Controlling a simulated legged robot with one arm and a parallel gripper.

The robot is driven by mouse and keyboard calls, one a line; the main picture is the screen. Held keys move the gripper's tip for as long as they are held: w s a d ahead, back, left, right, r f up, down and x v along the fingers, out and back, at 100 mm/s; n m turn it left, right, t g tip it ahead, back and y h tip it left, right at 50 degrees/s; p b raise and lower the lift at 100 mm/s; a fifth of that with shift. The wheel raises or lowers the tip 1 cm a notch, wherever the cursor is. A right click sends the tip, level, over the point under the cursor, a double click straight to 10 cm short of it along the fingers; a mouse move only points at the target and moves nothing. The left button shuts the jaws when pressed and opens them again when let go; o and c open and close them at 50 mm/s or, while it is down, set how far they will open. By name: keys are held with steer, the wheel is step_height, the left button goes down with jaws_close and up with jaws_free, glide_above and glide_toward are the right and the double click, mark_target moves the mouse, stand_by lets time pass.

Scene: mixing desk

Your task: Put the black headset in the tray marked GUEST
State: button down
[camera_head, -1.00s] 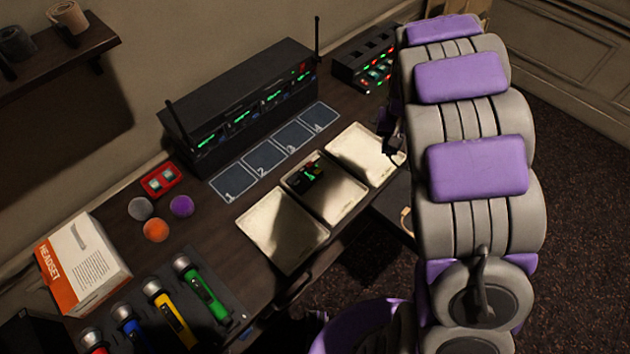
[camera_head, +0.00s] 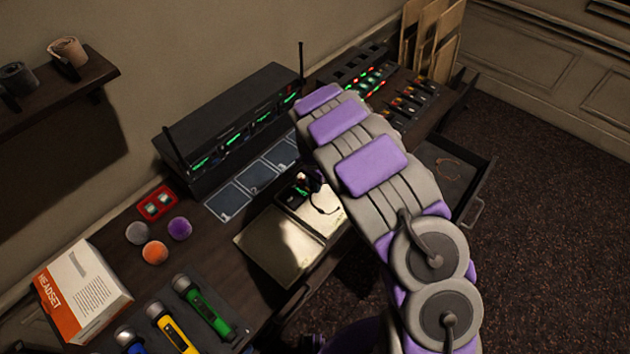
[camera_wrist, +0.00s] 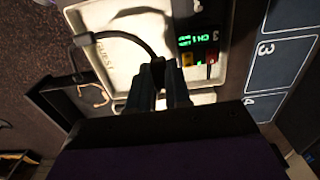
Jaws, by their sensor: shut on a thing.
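A black pack with a green display (camera_wrist: 198,42) sits in that tray beside my fingers. My arm hides part of the tray.
Another pale tray (camera_head: 262,240) lies to the left, empty. An open drawer (camera_head: 478,205) at right holds a tan headset (camera_head: 447,163). A black receiver rack (camera_head: 230,120) stands behind numbered squares (camera_head: 228,200). Microphones (camera_head: 205,308) and a headset box (camera_head: 82,290) are at front left.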

mark_target(315, 203)
steer(key=shift+d+f+b, duration=0.2)
steer(key=shift+f+b, duration=0.05)
steer(key=shift+f, duration=0.7)
steer(key=shift+d+f+b, duration=0.15)
steer(key=shift+f+b, duration=0.1)
steer(key=shift+f, duration=0.65)
steer(key=shift+a+f+b, duration=0.2)
steer(key=shift+f+b, duration=0.15)
steer(key=shift+f, duration=1)
steer(key=shift+d, duration=0.1)
steer(key=shift+s+r, duration=0.1)
steer(key=shift+f, duration=0.7)
steer(key=c, duration=0.6)
jaws_free()
